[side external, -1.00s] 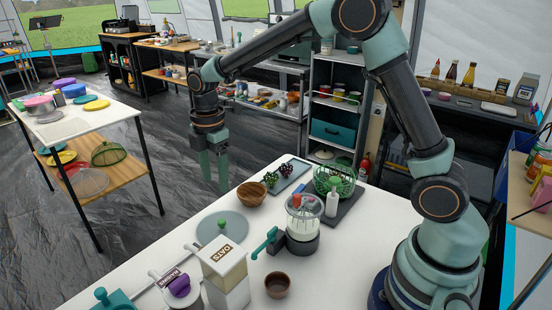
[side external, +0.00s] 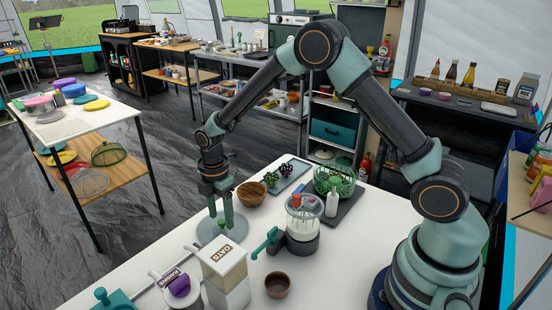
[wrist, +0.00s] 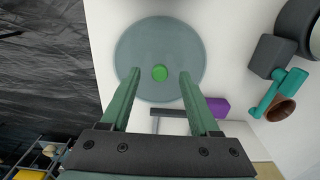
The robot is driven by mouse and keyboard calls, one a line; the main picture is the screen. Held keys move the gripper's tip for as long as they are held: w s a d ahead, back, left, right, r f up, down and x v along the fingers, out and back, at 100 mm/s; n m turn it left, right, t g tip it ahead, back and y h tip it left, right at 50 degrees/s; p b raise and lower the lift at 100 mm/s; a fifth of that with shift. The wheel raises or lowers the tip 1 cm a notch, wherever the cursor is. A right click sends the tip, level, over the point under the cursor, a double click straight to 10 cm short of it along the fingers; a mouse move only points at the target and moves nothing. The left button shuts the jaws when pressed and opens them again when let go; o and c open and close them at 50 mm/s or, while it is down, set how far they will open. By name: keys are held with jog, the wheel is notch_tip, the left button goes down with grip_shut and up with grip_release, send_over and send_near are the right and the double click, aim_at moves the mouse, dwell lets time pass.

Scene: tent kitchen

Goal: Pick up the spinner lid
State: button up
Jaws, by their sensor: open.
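The spinner lid (side external: 236,235) is a flat, round, grey-blue translucent disc with a small green knob. It lies on the white table near its far left edge. My gripper (side external: 220,221) is open and points down over the lid. In the wrist view its two fingers (wrist: 158,76) stand on either side of the knob, apart from it. How high the fingertips are above the lid is hard to tell.
A wooden bowl (side external: 251,194) stands behind the lid. A clear container with a teal crank (side external: 302,220) is to its right. An OATS box (side external: 224,268) and a purple-topped item (side external: 180,287) stand in front. A green basket (side external: 335,180) is farther back.

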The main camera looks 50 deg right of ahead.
jog(key=shift+f, duration=0.5)
grip_shut()
